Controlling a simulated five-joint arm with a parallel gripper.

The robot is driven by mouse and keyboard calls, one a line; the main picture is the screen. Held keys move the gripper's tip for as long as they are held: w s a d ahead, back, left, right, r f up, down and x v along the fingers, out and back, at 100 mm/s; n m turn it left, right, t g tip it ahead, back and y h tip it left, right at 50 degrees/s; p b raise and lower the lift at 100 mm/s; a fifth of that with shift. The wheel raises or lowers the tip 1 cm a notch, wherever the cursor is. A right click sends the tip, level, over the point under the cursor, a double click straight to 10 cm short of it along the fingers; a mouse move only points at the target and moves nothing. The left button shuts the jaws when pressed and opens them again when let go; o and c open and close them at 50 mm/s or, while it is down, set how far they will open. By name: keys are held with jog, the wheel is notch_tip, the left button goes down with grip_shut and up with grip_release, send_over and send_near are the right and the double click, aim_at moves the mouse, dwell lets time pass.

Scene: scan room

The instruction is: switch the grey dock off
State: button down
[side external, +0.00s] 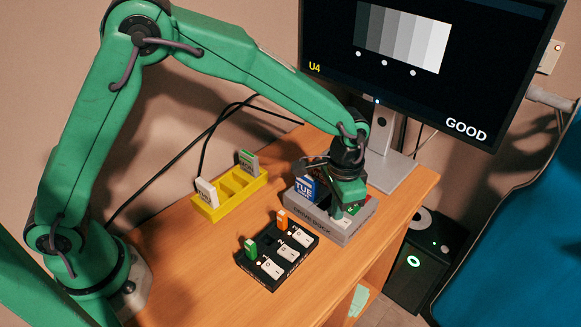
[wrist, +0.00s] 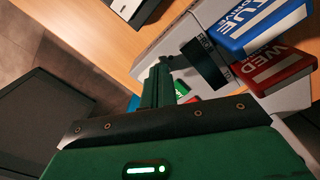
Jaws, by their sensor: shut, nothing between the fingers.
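The grey dock (side external: 330,232), marked "DRIVE DOCK", stands near the right edge of the wooden table. A blue "TUE" drive (side external: 305,188) stands in it. The wrist view shows the grey dock (wrist: 212,22) with the blue drive (wrist: 262,22) and a red "WED" drive (wrist: 275,68); something green shows beside my fingers. My gripper (side external: 346,213) is shut and empty, low over the right part of the dock and hiding some of it. In the wrist view my gripper (wrist: 162,66) points at the dock. I cannot tell whether it touches, and no dock switch is clearly visible.
A black block (side external: 273,284) with white switches and green and orange plugs sits in front of the dock. A yellow rack (side external: 222,205) holding drives stands at left. A monitor (side external: 420,95) reading "GOOD" stands behind. Table is free at front left.

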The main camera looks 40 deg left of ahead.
jog(key=shift+r, duration=3.45)
jog(key=shift+r, duration=0.1)
jog(key=s+a+r+n+t, duration=0.3)
jog(key=s+a+r, duration=0.4)
jog(key=a+r, duration=0.5)
jog(key=s+a+n+t, duration=0.2)
jog(key=s+a+n, duration=0.1)
jog(key=s+a, duration=0.8)
jog(key=shift+s+t, duration=0.3)
jog(key=shift+s, duration=0.9)
